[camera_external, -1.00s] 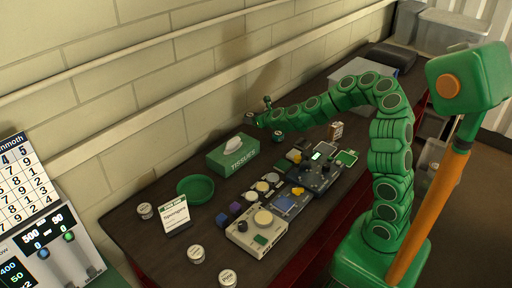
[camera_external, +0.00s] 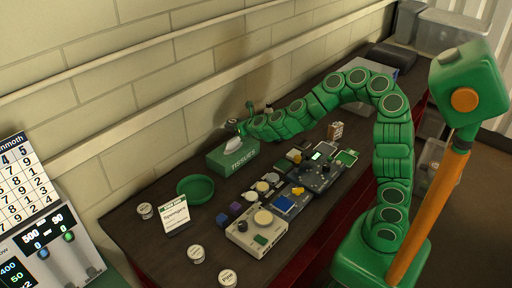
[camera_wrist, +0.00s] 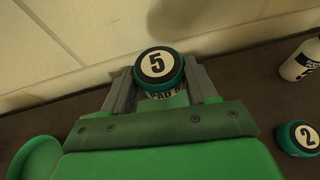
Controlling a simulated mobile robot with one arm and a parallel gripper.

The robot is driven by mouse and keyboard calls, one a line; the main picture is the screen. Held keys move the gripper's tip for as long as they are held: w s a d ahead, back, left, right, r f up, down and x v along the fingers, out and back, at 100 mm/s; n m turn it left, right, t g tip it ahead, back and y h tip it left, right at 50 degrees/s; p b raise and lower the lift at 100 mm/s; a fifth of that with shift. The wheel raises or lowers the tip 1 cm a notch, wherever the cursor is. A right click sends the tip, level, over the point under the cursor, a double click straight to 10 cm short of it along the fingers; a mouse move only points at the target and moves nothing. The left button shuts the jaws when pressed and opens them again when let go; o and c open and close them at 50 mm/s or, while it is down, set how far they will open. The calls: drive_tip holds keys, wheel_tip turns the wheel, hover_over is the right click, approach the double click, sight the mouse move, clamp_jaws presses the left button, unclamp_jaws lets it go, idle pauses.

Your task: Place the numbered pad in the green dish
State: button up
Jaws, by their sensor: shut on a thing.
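My gripper (camera_wrist: 161,70) is shut on a round teal pad with a white face marked 5 (camera_wrist: 156,64). The pad sits between the two grey fingers with its number facing the wrist camera. In the external view my gripper (camera_external: 240,122) is at the wall side, above and behind the tissue box; the pad is too small there to make out. The green dish (camera_external: 195,197) is a round shallow dish on the dark table, left of the tissue box and apart from my gripper. It looks empty.
A green tissue box (camera_external: 236,158) stands between my gripper and the dish. A standing card (camera_external: 174,213) and several round tins are near the dish. Several devices and blocks crowd the table's front. Another pad marked 2 (camera_wrist: 300,138) and a white bottle (camera_wrist: 301,62) are at right.

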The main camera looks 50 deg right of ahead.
drive_tip(key=s+a, duration=0.2)
drive_tip(key=a, duration=0.3)
drive_tip(key=s+a, duration=0.3)
drive_tip(key=a, duration=0.2)
drive_tip(key=s+a+r, duration=0.1)
drive_tip(key=s+a, duration=0.2)
drive_tip(key=a, duration=0.2)
drive_tip(key=shift+s+a+r, duration=0.1)
drive_tip(key=shift+a, duration=0.3)
drive_tip(key=s+a, duration=0.7)
drive_tip(key=s, duration=0.3)
hover_over(199, 194)
drive_tip(key=s, duration=0.1)
wheel_tip(199, 194, down, 8)
drive_tip(key=shift+d, duration=0.15)
drive_tip(key=shift+w+a+f+h, duration=0.15)
drive_tip(key=shift+w+f, duration=0.1)
drive_tip(key=shift+f, duration=0.2)
drive_tip(key=shift+w+a+f+h, duration=0.15)
drive_tip(key=shift+w+f, duration=0.1)
drive_tip(key=shift+f, duration=1.5)
drive_tip(key=shift+f, duration=0.1)
drive_tip(key=o, duration=1)
